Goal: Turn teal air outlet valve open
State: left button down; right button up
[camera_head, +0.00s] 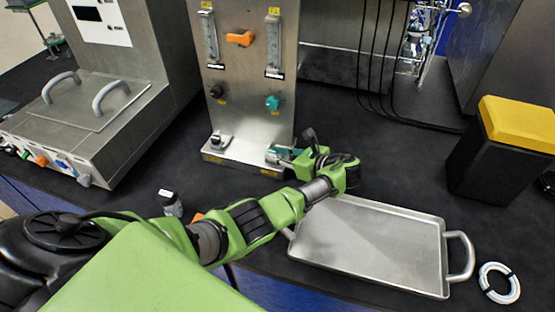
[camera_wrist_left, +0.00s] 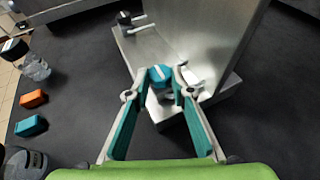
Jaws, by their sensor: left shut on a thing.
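The teal air outlet valve (camera_wrist_left: 160,76) sits low on the foot of the steel panel, and its teal handle shows between my fingertips in the left wrist view. My left gripper (camera_wrist_left: 164,84) is shut on this valve, with a teal-lined finger on each side. In the head view my left gripper (camera_head: 284,153) is at the right end of the panel's base, and its fingers and wrist largely hide the valve. The handle's exact angle is hard to tell. My right gripper is in neither view.
The steel panel (camera_head: 247,75) carries an orange knob (camera_head: 240,39), a teal knob (camera_head: 272,102) and a black-handled valve (camera_head: 220,140). A metal tray (camera_head: 375,240) lies right of my arm. A black bin with yellow lid (camera_head: 520,122) stands at right.

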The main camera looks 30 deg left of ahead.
pick_arm(q)
jog(key=shift+w+r+g, duration=0.1)
jog(key=shift+g, duration=0.2)
jog(key=c, duration=1.8)
grip_release()
jog(key=shift+a, duration=0.1)
jog(key=v, duration=1.2)
jog(key=shift+f, duration=0.25)
